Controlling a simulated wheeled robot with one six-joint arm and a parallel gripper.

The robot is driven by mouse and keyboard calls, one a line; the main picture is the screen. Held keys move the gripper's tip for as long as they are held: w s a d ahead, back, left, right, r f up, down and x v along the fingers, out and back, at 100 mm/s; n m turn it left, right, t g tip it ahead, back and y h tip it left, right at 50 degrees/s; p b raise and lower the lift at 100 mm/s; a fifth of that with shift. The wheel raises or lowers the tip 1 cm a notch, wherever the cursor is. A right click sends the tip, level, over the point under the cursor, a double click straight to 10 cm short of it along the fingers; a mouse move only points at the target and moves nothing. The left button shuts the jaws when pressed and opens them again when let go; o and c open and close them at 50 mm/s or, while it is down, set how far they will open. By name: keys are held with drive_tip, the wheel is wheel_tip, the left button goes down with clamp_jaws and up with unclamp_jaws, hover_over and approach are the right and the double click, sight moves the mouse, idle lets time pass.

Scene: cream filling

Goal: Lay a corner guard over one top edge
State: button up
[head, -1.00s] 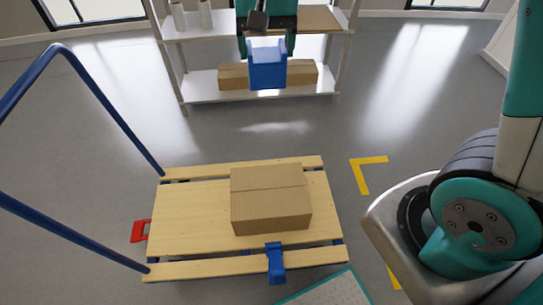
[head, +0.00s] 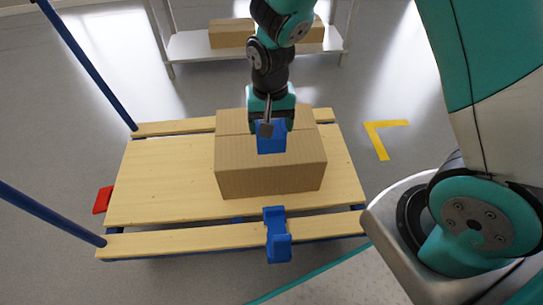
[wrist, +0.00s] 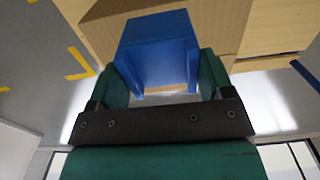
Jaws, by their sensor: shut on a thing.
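My gripper (head: 270,128) is shut on a blue corner guard (head: 271,143). In the head view the guard shows in front of the top of a cardboard box (head: 268,178); I cannot tell whether it touches the box. In the wrist view the guard (wrist: 158,45) sits between the green fingers (wrist: 165,80), with the box (wrist: 235,12) behind it. The box rests on a wooden pallet cart (head: 165,175). A second blue guard-like piece (head: 277,235) sits at the cart's near edge, apart from my gripper.
Blue handle rails (head: 85,65) rise at the cart's left. A red piece (head: 103,200) sits at its left side. A white shelf (head: 185,45) with cardboard boxes stands behind. A yellow floor mark (head: 384,137) lies right of the cart. The cart's left deck is bare.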

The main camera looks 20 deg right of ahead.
drive_tip(key=b, duration=0.2)
hover_over(271, 160)
drive_tip(key=s, duration=0.2)
wheel_tip(271, 160, down, 4)
drive_tip(key=f+b, duration=0.2)
drive_tip(key=f, duration=0.1)
drive_tip(key=f+b, duration=0.6)
drive_tip(key=shift+w+a, duration=0.25)
drive_tip(key=shift+w+d+f, duration=0.15)
drive_tip(key=shift+w+f, duration=0.05)
drive_tip(key=shift+w, duration=0.3)
drive_tip(key=shift+w+d+f+p, duration=0.1)
drive_tip(key=shift+w+f+p, duration=0.1)
drive_tip(key=shift+w+p, duration=0.15)
drive_tip(key=o, duration=0.9)
drive_tip(key=shift+o, duration=0.2)
